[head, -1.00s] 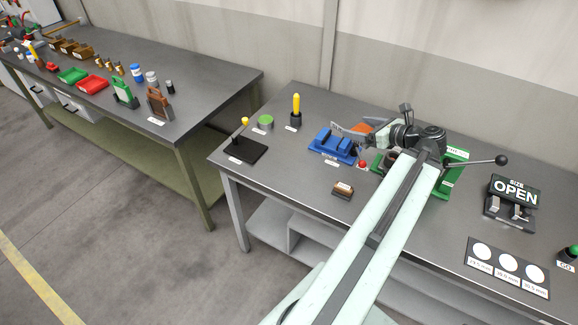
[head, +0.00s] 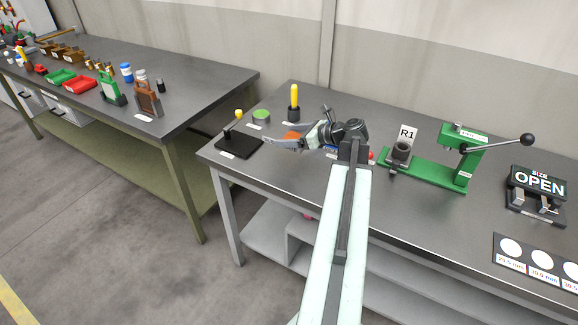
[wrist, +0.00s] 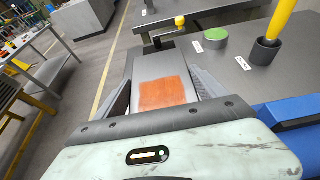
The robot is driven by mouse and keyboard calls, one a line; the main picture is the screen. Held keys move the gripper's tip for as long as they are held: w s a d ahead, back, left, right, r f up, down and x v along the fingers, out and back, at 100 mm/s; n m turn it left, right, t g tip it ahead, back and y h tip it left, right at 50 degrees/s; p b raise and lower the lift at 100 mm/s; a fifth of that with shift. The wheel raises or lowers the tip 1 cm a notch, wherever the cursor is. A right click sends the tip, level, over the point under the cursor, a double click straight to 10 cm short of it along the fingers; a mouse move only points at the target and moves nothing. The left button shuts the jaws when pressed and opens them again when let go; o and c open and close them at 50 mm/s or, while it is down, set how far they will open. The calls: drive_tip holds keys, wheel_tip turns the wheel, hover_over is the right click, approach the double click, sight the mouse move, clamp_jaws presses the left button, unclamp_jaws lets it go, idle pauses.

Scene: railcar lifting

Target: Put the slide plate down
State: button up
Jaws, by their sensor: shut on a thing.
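The slide plate, a flat grey plate with a copper-orange patch, is between my gripper's jaws in the wrist view (wrist: 163,92). Only its orange part (head: 292,135) shows clearly in the head view. My gripper (head: 272,143) is shut on the plate and holds it over the workbench, right of the black stand (head: 238,147) with a yellow knob. In the wrist view the stand lies just ahead of the plate. I cannot tell how high the plate is above the bench.
A green-topped round pot (head: 261,117) and a yellow rod in a dark cup (head: 294,103) stand behind my gripper. A blue block (wrist: 300,125) is at right in the wrist view. A green lever press (head: 462,160) stands further right.

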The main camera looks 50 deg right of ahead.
sight(290, 163)
wheel_tip(290, 163, down, 10)
drive_tip(key=b, duration=0.9)
drive_tip(key=shift+r, duration=0.2)
drive_tip(key=shift+f, duration=0.2)
drive_tip(key=o, duration=1.6)
drive_tip(key=shift+o, duration=0.2)
drive_tip(key=shift+r, duration=0.1)
drive_tip(key=shift+s+r, duration=0.2)
drive_tip(key=shift+r, duration=0.1)
drive_tip(key=p+v, duration=0.4)
drive_tip(key=v, duration=0.6)
drive_tip(key=shift+s+d+r+p, duration=0.1)
drive_tip(key=shift+s+d+p, duration=0.1)
drive_tip(key=shift+s+p, duration=0.15)
drive_tip(key=shift+s+d, duration=0.1)
drive_tip(key=shift+s, duration=0.35)
